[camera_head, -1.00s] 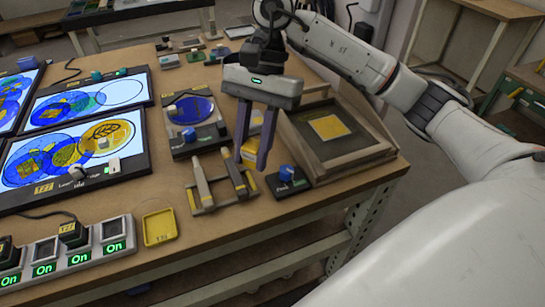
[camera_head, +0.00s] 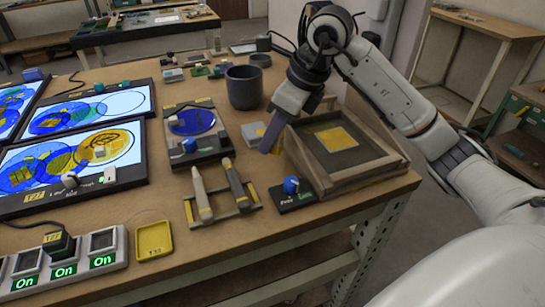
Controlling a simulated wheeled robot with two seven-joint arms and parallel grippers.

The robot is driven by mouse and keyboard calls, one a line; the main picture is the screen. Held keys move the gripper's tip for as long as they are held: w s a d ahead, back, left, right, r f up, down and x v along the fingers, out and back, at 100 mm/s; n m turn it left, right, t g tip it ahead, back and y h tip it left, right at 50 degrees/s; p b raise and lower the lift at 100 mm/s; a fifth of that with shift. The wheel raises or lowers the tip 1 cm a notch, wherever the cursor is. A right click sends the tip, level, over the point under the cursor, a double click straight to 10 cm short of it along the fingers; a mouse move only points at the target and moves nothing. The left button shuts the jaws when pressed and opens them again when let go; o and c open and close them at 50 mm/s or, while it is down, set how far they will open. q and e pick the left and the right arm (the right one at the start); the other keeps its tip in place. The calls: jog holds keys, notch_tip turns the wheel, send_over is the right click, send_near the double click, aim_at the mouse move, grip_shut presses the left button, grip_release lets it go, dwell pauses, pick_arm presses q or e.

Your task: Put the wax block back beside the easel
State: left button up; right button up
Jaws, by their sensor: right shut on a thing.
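My right gripper (camera_head: 268,146) is shut beside the left edge of the wooden easel (camera_head: 385,161), its fingers pointing down and left. A sliver of yellow, likely the wax block (camera_head: 277,150), shows at the fingertips; the fingers hide most of it. I cannot tell whether it touches the table. The easel is a low wooden frame with a dark panel and a yellow square on it. My left gripper is not in view.
A dark cup (camera_head: 244,87) stands behind. In front are a blue-knobbed box (camera_head: 291,190) and a rack (camera_head: 190,212) with two tools. A yellow tray (camera_head: 154,239) and lit screens (camera_head: 77,168) lie left.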

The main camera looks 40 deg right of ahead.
aim_at(274, 150)
jog(key=shift+f, duration=2.45)
jog(key=shift+f, duration=0.15)
jog(key=o, duration=1)
jog(key=shift+o, duration=0.2)
jog(key=shift+s+d+r, duration=0.1)
jog(key=shift+r, duration=0.5)
jog(key=v, duration=1.1)
